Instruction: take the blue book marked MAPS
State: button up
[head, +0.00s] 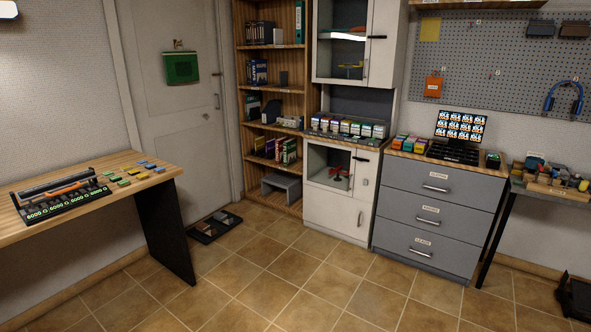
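A blue book (258,73) with pale vertical lettering stands upright on a middle shelf of the wooden bookcase (240,100), at the back of the room. The lettering looks like MAPS but is small at this distance. Other book spines stand close beside it, and a small dark object stands apart to its right on the same shelf. My gripper is not in view.
A wooden table (98,196) stands at the left. A dark tray with shoes (214,227) lies on the floor by the door. A white cabinet (341,192) and a grey drawer unit (437,212) adjoin the bookcase's right side. The tiled floor (300,275) in front is clear.

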aim_at(260, 69)
jog(key=i, duration=2.15)
jog(key=i+l, duration=0.15)
jog(key=i, duration=2.05)
jog(key=i+u, duration=0.2)
jog(key=i, duration=0.3)
